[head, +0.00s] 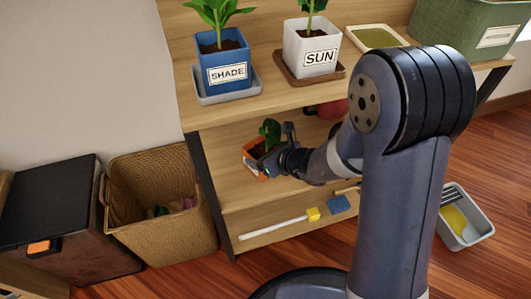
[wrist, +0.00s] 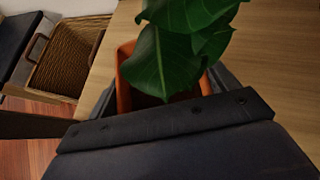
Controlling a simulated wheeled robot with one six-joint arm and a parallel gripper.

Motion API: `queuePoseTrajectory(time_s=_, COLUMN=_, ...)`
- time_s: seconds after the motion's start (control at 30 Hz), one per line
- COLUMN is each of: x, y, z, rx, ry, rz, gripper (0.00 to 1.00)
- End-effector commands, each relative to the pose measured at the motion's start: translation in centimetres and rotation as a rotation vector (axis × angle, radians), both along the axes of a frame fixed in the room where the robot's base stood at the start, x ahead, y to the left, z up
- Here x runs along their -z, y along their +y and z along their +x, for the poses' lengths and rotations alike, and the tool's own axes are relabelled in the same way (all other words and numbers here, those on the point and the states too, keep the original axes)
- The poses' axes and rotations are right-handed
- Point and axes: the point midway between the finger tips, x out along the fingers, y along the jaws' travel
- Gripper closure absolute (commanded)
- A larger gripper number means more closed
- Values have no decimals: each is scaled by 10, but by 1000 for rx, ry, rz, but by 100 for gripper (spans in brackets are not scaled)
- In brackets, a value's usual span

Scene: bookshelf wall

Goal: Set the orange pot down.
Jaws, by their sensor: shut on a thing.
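The orange pot (head: 252,151) holds a green leafy plant (head: 271,131). It is at the middle shelf (head: 222,146) of the bookshelf, near its left side. My gripper (head: 275,161) is shut on the pot, reaching in from the right. In the wrist view the orange pot (wrist: 125,75) sits between the fingers, and the broad leaves (wrist: 175,55) cover much of it. The pot's base is hidden, so I cannot tell whether it touches the shelf.
The top shelf above holds a blue SHADE pot (head: 222,73) and a white SUN pot (head: 318,60). A red object (head: 330,109) is farther right. A yellow-ended stick (head: 275,229) and blue block (head: 339,205) lie on the lower shelf. A wicker basket (head: 165,235) stands left.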

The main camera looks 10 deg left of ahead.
Motion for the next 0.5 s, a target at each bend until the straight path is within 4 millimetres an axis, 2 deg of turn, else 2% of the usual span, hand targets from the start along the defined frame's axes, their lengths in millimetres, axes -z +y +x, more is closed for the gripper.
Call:
queuePoseTrajectory(time_s=0.03, x=1, y=0, z=1, rx=-1, ry=-2, rz=2, gripper=63)
queuePoseTrajectory(time_s=0.07, x=0, y=0, z=1, rx=-1, ry=-2, rz=2, gripper=18)
queuePoseTrajectory(time_s=0.27, x=0, y=0, z=0, rx=0, ry=-1, rz=2, gripper=1)
queuePoseTrajectory(time_s=0.5, x=1, y=-1, z=-1, rx=0, ry=1, rz=-2, gripper=0)
